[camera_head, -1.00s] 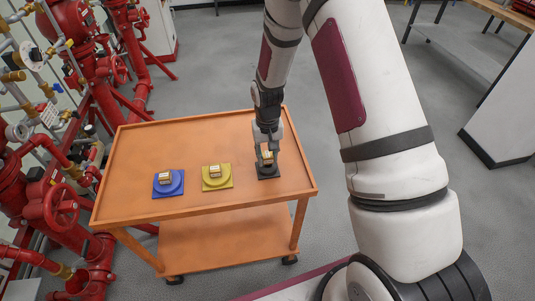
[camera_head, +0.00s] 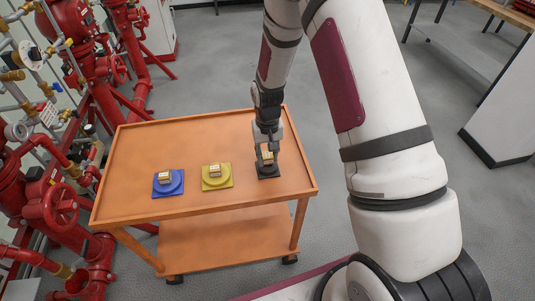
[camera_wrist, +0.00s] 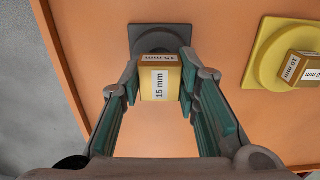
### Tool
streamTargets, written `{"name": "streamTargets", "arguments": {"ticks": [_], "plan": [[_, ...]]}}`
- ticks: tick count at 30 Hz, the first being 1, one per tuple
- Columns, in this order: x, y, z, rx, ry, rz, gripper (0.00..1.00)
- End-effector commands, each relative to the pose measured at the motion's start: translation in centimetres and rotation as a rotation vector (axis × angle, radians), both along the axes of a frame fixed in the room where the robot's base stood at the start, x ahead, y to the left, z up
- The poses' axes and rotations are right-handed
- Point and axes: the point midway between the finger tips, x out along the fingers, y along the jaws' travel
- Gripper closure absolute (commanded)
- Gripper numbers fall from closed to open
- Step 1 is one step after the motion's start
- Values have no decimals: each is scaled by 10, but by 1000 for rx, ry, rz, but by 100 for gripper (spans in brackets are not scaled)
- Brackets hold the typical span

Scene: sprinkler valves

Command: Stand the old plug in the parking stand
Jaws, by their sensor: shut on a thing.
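The plug my gripper holds is a brass-coloured block (camera_wrist: 160,80) with white labels reading "15 mm". My gripper (camera_wrist: 158,88) is shut on it, with a green-padded finger on each side. In the head view my gripper (camera_head: 267,150) points down over the right end of the orange cart. The dark grey square stand (camera_wrist: 148,31) is under and just beyond the plug in the wrist view; it also shows in the head view (camera_head: 268,173). The plug appears upright at the stand. Whether its bottom is seated there is hidden.
A yellow stand (camera_head: 217,184) with a labelled block on it is left of my gripper. A blue stand (camera_head: 168,190) with a similar block is further left. The orange cart top (camera_head: 190,140) is clear behind them. Red pipes and valves (camera_head: 60,205) stand at the left.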

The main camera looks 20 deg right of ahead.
Motion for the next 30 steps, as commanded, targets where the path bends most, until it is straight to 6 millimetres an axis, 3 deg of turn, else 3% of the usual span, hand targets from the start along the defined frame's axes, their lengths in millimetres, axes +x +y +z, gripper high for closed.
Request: {"name": "streamTargets", "arguments": {"ticks": [23,24,26,30], "plan": [[0,0,-18,0,0,0,100],[0,0,-17,0,0,0,62],[0,0,-17,0,0,0,48],[0,0,-17,0,0,0,47]]}}
